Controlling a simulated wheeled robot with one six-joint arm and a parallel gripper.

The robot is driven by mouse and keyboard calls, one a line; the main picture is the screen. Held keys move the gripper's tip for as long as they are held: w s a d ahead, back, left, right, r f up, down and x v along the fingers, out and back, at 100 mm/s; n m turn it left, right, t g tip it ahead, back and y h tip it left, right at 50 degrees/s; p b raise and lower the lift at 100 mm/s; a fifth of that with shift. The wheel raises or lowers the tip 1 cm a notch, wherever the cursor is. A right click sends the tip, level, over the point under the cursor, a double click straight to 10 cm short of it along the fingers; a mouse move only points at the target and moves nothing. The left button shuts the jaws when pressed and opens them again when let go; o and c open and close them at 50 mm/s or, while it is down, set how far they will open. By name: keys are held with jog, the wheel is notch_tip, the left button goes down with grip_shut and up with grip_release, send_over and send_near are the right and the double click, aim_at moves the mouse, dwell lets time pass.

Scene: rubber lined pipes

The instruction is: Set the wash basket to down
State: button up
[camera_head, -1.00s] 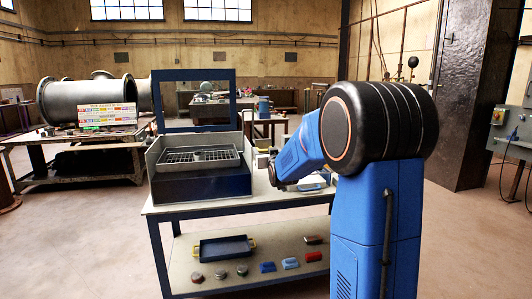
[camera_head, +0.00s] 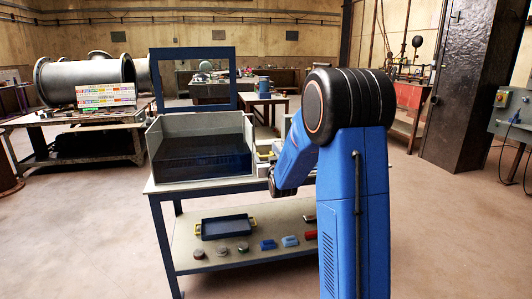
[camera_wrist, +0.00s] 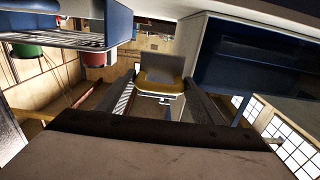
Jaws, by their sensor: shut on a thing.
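The wash tank (camera_head: 200,124) is a grey, open-topped box on the table, with a dark blue interior or liquid in front. The wash basket is not visible above the tank's rim; I cannot tell its exact depth. In the wrist view, my gripper (camera_wrist: 162,92) is shut on a yellow and grey block (camera_wrist: 162,76), which looks like a handle. In the head view, a bit of yellow (camera_head: 264,156) shows beside the tank's right side. My gripper is mostly hidden there behind my blue arm.
A blue frame (camera_head: 192,52) stands behind the tank. The lower shelf holds a blue tray (camera_head: 228,227) with yellow handles and several small blocks. A workbench with a large pipe (camera_head: 84,78) stands at left. A dark pillar (camera_head: 472,90) is at right, with open floor between.

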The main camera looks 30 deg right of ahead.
jog(key=shift+s+d+f, duration=0.1)
jog(key=shift+f, duration=0.25)
jog(key=o, duration=1.2)
jog(key=shift+d, duration=0.1)
jog(key=shift+r, duration=0.1)
jog(key=v, duration=1.7)
jog(key=shift+s, duration=0.2)
jog(key=shift+r, duration=0.1)
